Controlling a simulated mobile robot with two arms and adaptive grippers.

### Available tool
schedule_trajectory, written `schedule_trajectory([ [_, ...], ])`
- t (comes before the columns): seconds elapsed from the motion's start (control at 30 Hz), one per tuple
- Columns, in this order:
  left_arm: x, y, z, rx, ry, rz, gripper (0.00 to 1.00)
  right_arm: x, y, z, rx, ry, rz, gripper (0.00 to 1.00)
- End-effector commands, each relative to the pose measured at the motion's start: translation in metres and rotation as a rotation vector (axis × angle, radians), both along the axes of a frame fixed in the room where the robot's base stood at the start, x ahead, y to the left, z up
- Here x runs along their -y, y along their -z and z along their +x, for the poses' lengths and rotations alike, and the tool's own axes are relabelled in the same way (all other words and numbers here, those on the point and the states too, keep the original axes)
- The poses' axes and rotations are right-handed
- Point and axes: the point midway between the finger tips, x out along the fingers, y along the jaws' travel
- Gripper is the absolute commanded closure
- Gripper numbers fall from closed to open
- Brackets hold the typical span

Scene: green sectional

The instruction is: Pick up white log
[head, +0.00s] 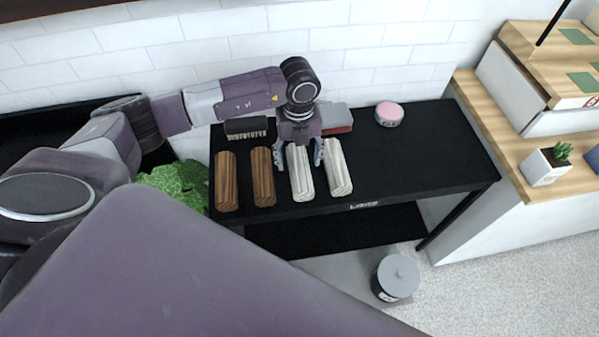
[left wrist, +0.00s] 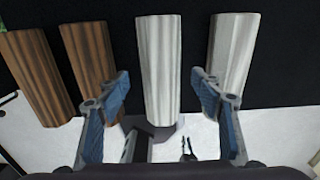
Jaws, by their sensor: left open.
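Two white logs lie side by side on the black table. The left white log (head: 301,176) shows in the left wrist view (left wrist: 159,65) between my open fingers. The right white log (head: 338,170) is just beside it and shows at the right in the left wrist view (left wrist: 233,50), partly behind a finger. My left gripper (head: 303,155) is open, pointing down over the left white log. Its fingers (left wrist: 162,92) stand on either side of that log and hold nothing. I cannot tell the exact height of the fingertips. My right gripper is not in view.
Two brown logs, one (head: 226,182) and another (head: 263,178), lie left of the white ones on the black table (head: 430,150). A brush (head: 246,127), a grey and red block (head: 337,118) and a pink round tin (head: 389,113) stand behind. The table's right part is clear.

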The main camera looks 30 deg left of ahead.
Motion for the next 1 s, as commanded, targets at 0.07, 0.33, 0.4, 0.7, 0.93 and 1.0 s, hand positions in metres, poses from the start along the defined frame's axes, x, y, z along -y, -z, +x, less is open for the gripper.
schedule_trajectory([
  [0.07, 0.002, 0.014, -0.002, -0.002, 0.001, 0.000, 0.40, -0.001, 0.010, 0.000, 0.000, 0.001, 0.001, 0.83],
  [0.33, 0.004, 0.046, -0.004, -0.002, 0.001, 0.000, 0.40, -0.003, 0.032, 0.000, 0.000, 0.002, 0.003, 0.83],
  [0.4, 0.004, 0.047, -0.004, -0.002, 0.001, -0.001, 0.40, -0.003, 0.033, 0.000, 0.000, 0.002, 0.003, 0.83],
  [0.7, 0.004, 0.045, -0.004, -0.002, 0.001, -0.001, 0.52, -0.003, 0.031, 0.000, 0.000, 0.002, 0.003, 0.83],
  [0.93, 0.004, 0.045, -0.004, -0.002, 0.001, -0.001, 0.77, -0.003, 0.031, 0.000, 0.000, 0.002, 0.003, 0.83],
  [1.0, 0.004, 0.045, -0.004, -0.002, 0.001, -0.001, 0.85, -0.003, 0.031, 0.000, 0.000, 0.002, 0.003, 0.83],
])
